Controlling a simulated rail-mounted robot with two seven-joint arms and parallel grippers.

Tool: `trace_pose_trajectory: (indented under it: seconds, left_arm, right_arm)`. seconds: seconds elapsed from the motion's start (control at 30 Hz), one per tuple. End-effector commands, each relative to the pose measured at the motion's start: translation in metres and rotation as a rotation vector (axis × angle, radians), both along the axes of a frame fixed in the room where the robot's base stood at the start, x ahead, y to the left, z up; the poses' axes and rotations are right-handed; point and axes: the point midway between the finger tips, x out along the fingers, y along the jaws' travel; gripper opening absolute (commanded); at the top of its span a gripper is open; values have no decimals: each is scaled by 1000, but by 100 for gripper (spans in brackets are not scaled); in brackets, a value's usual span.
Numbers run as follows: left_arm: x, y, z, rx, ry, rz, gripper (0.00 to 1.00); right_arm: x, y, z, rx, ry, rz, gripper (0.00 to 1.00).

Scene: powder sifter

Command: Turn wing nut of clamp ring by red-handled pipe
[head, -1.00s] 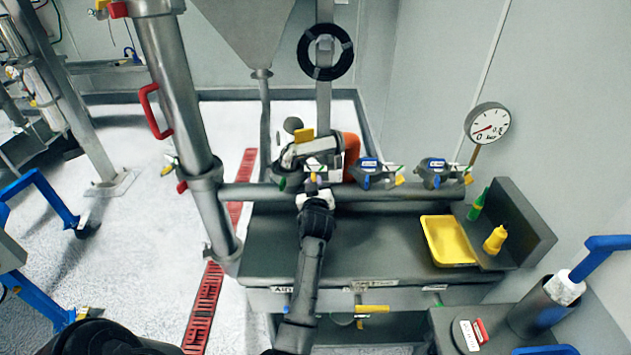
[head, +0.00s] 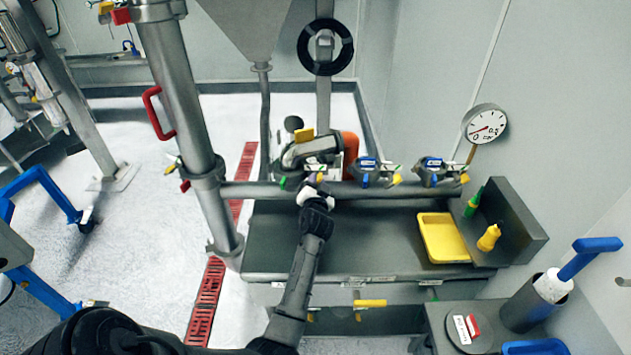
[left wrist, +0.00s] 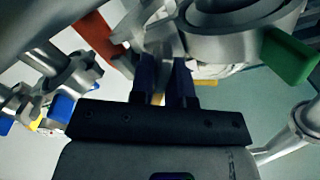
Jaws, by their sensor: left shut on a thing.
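The pipe (head: 185,90) with the red handle (head: 158,112) stands at left in the head view, with a ring-like joint low on it. My left gripper (head: 314,186) is to its right, at the front of the leftmost metal fitting (head: 312,147) on the horizontal pipe. In the left wrist view its two dark fingers (left wrist: 167,82) are shut on a small grey metal piece (left wrist: 163,45), which looks like a wing nut. A round metal body (left wrist: 235,38) with a green lever (left wrist: 290,55) is beside the fingers. The fingers hide part of the piece. My right gripper is out of view.
Two similar fittings with blue and yellow parts (head: 375,172) (head: 438,172) sit to the right along the horizontal pipe (head: 255,190). Below are a grey bench (head: 375,235), a yellow tray (head: 445,238) and bottles. A gauge (head: 486,125) is at the right wall.

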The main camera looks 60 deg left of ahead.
Motion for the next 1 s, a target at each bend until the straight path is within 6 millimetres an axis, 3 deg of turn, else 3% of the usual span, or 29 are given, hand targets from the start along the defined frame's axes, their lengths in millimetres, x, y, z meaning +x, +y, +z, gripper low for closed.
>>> trace_pose_trajectory:
  seconds: [0.4,0.9,0.93,1.0]
  left_arm:
    - [0,0,0,75,124,0,0]
    - [0,0,0,81,134,0,0]
    - [0,0,0,81,134,0,18]
    - [0,0,0,81,134,0,24]
  right_arm:
    - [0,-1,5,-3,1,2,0]
    - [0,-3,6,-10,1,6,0]
    - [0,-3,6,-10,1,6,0]
    - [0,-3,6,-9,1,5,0]
